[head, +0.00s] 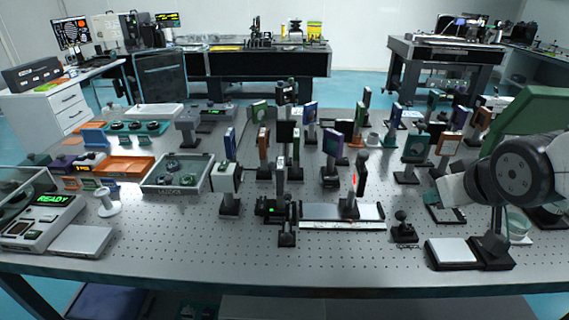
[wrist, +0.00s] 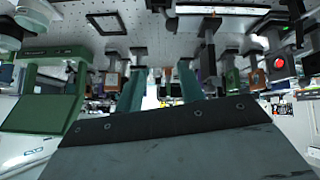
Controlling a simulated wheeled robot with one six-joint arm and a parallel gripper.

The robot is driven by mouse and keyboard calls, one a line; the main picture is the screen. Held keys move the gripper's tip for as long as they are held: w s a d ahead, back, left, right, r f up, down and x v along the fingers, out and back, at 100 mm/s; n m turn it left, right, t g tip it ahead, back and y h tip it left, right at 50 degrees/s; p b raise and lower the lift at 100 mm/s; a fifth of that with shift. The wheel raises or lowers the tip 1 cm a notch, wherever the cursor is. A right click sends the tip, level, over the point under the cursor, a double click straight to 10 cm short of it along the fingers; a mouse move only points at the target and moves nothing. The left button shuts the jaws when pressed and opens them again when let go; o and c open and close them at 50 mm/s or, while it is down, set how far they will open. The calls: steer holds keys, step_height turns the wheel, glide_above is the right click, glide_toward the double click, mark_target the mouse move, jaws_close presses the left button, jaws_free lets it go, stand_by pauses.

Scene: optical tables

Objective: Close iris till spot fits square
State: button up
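My gripper (wrist: 160,88) shows in the wrist view as two teal fingers set apart, with nothing seen between them. In the head view my arm reaches in from the right, and the gripper end (head: 449,191) is low over the right part of the table. A dark upright plate (head: 361,172) stands by a post on the short rail (head: 318,212), with a small red mark beside it. I cannot tell for sure which part is the iris. In the wrist view a round red spot (wrist: 279,63) shows on a dark square plate. No square outline around a spot can be made out.
Several posts with optics crowd the table's middle and right. A black knobbed stand (head: 403,226) and a white-topped pad (head: 451,251) are at the front right. A tray (head: 178,186), an orange bin (head: 124,167) and a READY unit (head: 40,218) are left. The front edge strip is fairly clear.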

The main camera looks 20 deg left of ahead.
steer(key=w+a+f+n+t+y, duration=0.25)
steer(key=w+a+y, duration=0.2)
steer(key=a, duration=0.65)
steer(key=n+g+y, duration=0.1)
steer(key=n+y, duration=0.6)
steer(key=y, duration=0.2)
glide_toward(275, 167)
steer(key=x, duration=0.4)
steer(key=shift+m, duration=0.25)
steer(key=x, duration=0.7)
steer(key=shift+f, duration=0.1)
jaws_close()
